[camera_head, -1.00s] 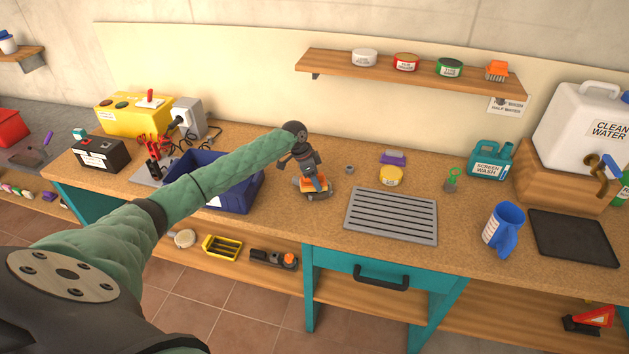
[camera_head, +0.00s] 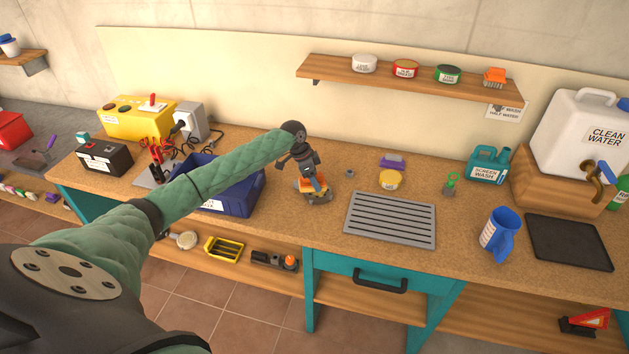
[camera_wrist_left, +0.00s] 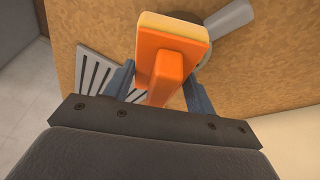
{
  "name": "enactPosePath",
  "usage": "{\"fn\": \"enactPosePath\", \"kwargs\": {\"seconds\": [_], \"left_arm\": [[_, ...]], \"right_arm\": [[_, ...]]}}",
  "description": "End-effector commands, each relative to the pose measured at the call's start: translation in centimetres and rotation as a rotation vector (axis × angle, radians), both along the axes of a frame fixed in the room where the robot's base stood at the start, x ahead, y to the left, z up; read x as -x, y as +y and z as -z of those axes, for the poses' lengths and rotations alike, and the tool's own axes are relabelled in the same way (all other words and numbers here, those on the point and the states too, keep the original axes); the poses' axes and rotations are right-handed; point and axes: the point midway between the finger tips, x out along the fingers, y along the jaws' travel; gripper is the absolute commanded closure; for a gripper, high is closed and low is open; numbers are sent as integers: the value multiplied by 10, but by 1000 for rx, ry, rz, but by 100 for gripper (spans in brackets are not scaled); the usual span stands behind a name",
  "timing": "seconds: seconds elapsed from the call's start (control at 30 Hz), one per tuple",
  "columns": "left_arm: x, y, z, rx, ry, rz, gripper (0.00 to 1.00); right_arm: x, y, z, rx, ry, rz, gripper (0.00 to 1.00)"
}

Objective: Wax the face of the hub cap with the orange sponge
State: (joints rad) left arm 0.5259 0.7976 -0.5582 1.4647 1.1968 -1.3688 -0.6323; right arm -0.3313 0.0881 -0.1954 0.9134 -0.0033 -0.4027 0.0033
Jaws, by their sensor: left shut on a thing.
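My left gripper (camera_head: 313,179) is shut on the orange sponge (camera_head: 306,185), just above the bench and right of the blue bin. In the left wrist view the sponge (camera_wrist_left: 172,50) shows as an orange block with a pale yellow pad, its orange grip between my blue-grey fingers (camera_wrist_left: 160,82). The grey hub cap (camera_head: 321,199) lies on the bench under the sponge, mostly hidden by it and the gripper. Part of the hub cap (camera_wrist_left: 228,50) also shows beside the sponge in the wrist view. I cannot tell whether pad and cap touch. My right gripper is not in view.
The blue bin (camera_head: 238,200) stands close on the left, under my left forearm. A grey slatted grate (camera_head: 390,219) lies to the right. A yellow-labelled tin (camera_head: 390,179) and a purple-and-white sponge (camera_head: 393,161) stand behind it. A blue jug (camera_head: 500,232) is farther right.

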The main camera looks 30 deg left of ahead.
Motion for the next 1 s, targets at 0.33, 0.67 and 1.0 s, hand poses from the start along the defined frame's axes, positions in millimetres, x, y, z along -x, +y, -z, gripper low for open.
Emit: {"fn": "enactPosePath", "kwargs": {"seconds": [0.33,0.67,1.0], "left_arm": [[0,0,-31,0,0,0,63],[0,0,-41,0,0,-1,63],[0,0,-41,0,0,0,63]], "right_arm": [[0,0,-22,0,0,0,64],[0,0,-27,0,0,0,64],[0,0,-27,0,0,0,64]]}}
